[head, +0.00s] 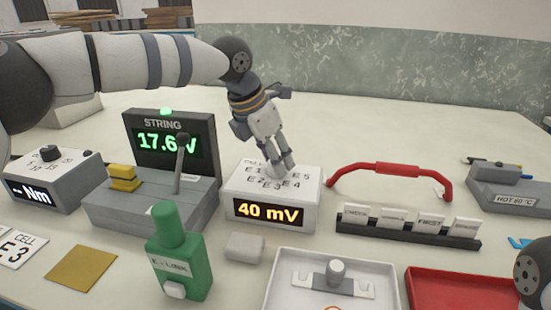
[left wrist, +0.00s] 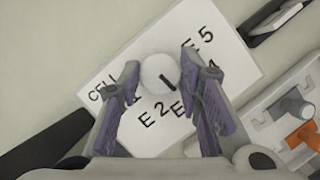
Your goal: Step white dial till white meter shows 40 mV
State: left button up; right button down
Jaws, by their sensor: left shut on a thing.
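The white meter (head: 242,213) stands mid-table and its amber display reads 40 mV. The white dial (left wrist: 157,72) is a round knob on top of it, with a dark mark towards its lower right in the left wrist view. Labels E2 to E5 and "CELL" surround it, some partly covered by my fingers. My left gripper (head: 280,170) points down onto the meter's top and is shut on the white dial; its fingers (left wrist: 165,95) lie on either side of the knob. In the head view the fingers mostly hide the dial. My right gripper is not in view.
Left of the meter stands the STRING unit (head: 150,205) with an upright lever, reading about 17.6 V. A green bottle-like object (head: 180,255) stands in front. A red handle (head: 390,168) and a rack of labelled tabs (head: 410,230) are right; a white tray (head: 280,290) is in front.

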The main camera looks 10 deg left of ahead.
pick_arm(q)
jog(key=shift+f+m, duration=0.15)
jog(key=shift+m, duration=0.45)
jog(key=o, duration=1.1)
jog(key=shift+o, duration=0.2)
jog(key=v, duration=1.2)
jog(key=shift+w+a, duration=0.2)
jog(key=shift+w, duration=0.05)
